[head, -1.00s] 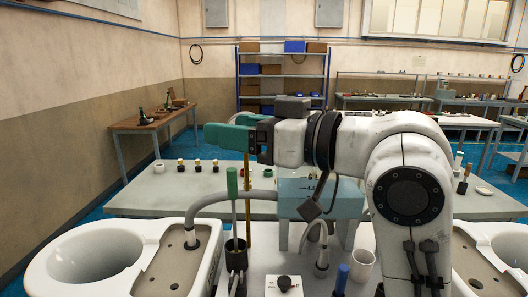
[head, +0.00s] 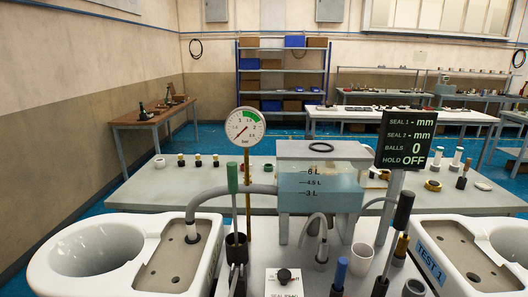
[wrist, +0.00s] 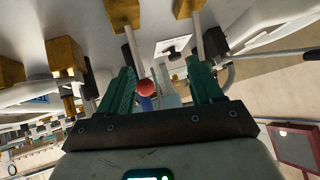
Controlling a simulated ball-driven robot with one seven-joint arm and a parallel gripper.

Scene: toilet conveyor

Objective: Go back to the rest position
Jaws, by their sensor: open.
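My gripper (wrist: 160,73) shows only in the wrist view. Its two green fingers stand apart, so it is open. A small red round thing (wrist: 146,86) shows between the fingers, close to the left one; I cannot tell how far beyond them it is. My arm and gripper are out of the head view. No rest position is marked in either view.
Two white toilet bowls (head: 85,247) flank the front. A blue water tank (head: 320,192), pressure gauge (head: 244,127) and dark readout panel (head: 405,139) stand between them. A grey table (head: 140,190) with small parts lies behind. A white cup (head: 361,258) stands near the tank.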

